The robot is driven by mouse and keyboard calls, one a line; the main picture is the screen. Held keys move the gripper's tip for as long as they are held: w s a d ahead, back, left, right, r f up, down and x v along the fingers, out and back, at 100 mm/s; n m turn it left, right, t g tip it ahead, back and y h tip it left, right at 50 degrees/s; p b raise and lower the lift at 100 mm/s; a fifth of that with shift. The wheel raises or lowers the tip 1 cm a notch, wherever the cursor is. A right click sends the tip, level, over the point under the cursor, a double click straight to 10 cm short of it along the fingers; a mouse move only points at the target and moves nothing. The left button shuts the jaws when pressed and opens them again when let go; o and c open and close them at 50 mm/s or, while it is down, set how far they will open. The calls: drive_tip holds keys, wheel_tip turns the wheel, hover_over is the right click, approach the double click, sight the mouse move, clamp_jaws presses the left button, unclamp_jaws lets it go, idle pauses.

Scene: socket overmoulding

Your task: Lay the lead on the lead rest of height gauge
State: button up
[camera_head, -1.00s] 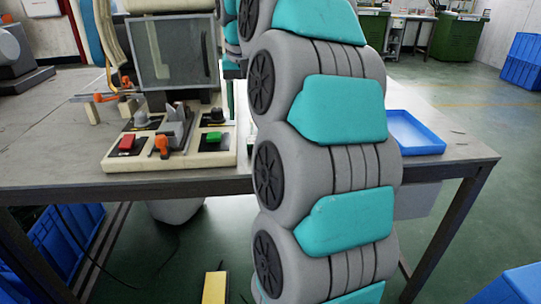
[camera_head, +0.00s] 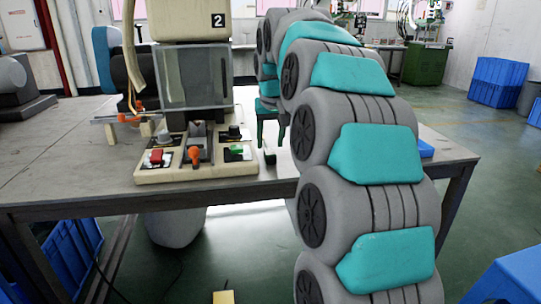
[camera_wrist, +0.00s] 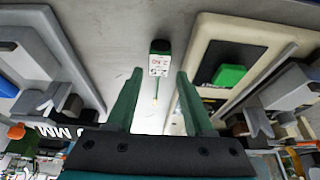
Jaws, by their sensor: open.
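My gripper (camera_head: 271,132) points down over the table's front part, right of the control panel. In the wrist view its two green fingers (camera_wrist: 155,85) are spread with nothing between the tips. Beyond them a small block (camera_wrist: 160,60) with a dark green end, a white label and a thin yellow pin lies on the table; I cannot tell whether it is the lead. A grey plate (camera_wrist: 60,45) with "MM" lettering and a V-shaped grey block (camera_wrist: 38,100) shows at the left; it may be the height gauge with its rest. No lead is clearly recognisable.
The cream control panel (camera_head: 200,171) with red and green buttons stands left of my gripper, before the moulding machine (camera_head: 193,75). Its panel edge (camera_wrist: 195,75) is close to the right finger in the wrist view. A blue tray (camera_head: 426,149) is mostly hidden behind my arm.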

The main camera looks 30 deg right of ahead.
sight(270, 150)
drive_tip(key=x, duration=0.3)
drive_tip(key=shift+w+d+f, duration=0.1)
drive_tip(key=shift+w+f, duration=0.05)
drive_tip(key=shift+f, duration=0.15)
drive_tip(key=shift+c, duration=0.3)
clamp_jaws()
